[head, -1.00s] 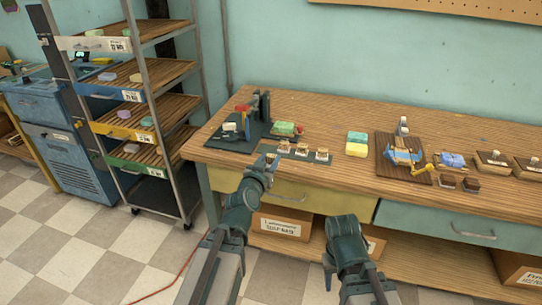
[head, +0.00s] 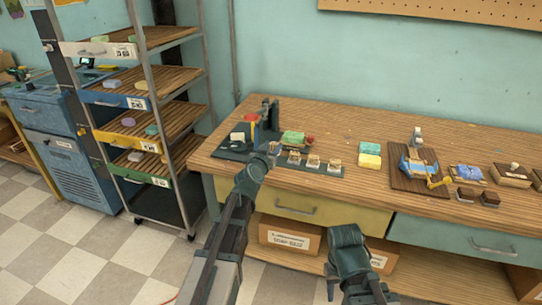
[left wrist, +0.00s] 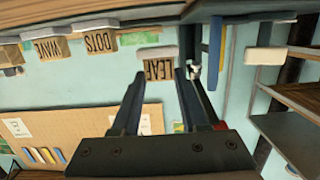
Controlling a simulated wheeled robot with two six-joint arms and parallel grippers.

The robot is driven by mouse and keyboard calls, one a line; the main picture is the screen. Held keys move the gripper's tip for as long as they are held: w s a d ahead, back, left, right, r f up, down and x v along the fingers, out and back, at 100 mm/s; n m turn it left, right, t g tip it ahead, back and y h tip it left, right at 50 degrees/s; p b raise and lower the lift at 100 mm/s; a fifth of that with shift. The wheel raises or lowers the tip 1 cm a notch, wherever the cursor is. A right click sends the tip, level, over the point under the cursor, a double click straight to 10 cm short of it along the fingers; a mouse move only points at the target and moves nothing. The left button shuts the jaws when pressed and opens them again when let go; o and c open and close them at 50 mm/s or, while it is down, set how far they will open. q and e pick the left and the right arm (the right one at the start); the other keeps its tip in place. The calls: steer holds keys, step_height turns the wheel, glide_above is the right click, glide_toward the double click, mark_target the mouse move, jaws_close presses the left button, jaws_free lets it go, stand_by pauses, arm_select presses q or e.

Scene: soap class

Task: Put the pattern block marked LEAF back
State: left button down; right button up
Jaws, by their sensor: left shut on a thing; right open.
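My left gripper (head: 271,151) is over the left end of a dark strip on the bench. It is shut on the wooden pattern block marked LEAF (left wrist: 158,69), whose label and pale edge show between the fingertips in the left wrist view. In the head view this block is small and partly hidden by the gripper. Several similar blocks stand in a row on the dark strip (head: 325,171), just right of the gripper. In the left wrist view, blocks marked DOTS (left wrist: 100,43) and another label (left wrist: 49,49) show upside down.
A soap-press-like stand (head: 262,122) is behind my left gripper, with a green and red item (head: 295,138) beside it. Green and yellow soaps (head: 370,154) and a dark board (head: 415,183) lie farther right. A shelf rack (head: 150,110) stands left of the bench.

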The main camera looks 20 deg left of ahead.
arm_select(q)
steer(key=shift+f+b, duration=1.7)
steer(key=shift+f, duration=0.2)
steer(key=shift+c, duration=2.1)
jaws_free()
steer(key=shift+r, duration=0.25)
steer(key=s+r+p, duration=0.1)
steer(key=s, duration=1.1)
steer(key=shift+a+r+p, duration=0.2)
steer(key=shift+r+p, duration=0.1)
steer(key=shift+p, duration=0.05)
